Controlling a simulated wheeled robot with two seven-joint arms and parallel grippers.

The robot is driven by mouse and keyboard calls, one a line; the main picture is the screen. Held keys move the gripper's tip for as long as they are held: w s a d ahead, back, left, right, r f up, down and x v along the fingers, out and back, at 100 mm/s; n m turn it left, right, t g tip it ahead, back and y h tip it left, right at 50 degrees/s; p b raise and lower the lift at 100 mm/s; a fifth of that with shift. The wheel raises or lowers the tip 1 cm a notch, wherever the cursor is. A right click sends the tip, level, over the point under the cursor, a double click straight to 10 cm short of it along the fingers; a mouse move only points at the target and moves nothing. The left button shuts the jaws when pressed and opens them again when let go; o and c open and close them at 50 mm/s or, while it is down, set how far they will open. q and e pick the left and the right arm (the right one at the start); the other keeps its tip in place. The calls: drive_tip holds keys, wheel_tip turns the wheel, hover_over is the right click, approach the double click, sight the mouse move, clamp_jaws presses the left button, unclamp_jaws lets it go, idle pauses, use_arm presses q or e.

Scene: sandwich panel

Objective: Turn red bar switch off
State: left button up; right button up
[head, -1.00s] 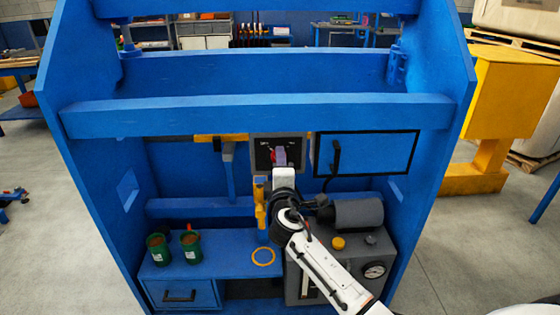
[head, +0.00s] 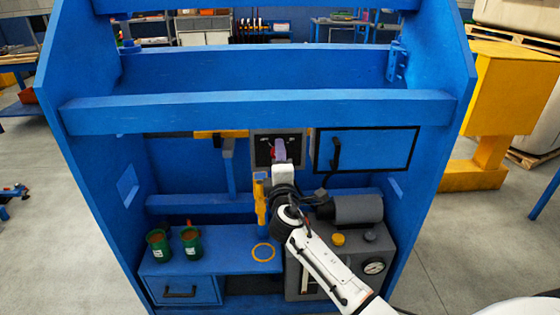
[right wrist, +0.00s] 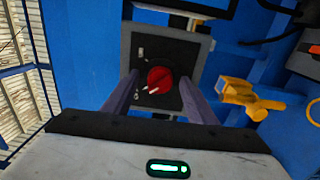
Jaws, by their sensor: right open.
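The red bar switch (right wrist: 160,80) sits on a dark square plate with a grey frame (right wrist: 128,55) in the right wrist view. My left gripper is not in view.
A blue door with a black frame (head: 386,150) is right of the panel. A yellow handle-like part (head: 260,200) hangs below left. Two green cans (head: 192,243) stand on a blue shelf. A blue crossbar (head: 250,112) runs above the panel. A grey motor unit (head: 357,210) is below right.

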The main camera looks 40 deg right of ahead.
drive_tip(key=v, duration=1)
drive_tip(key=shift+s+b, duration=0.15)
drive_tip(key=shift+b, duration=0.2)
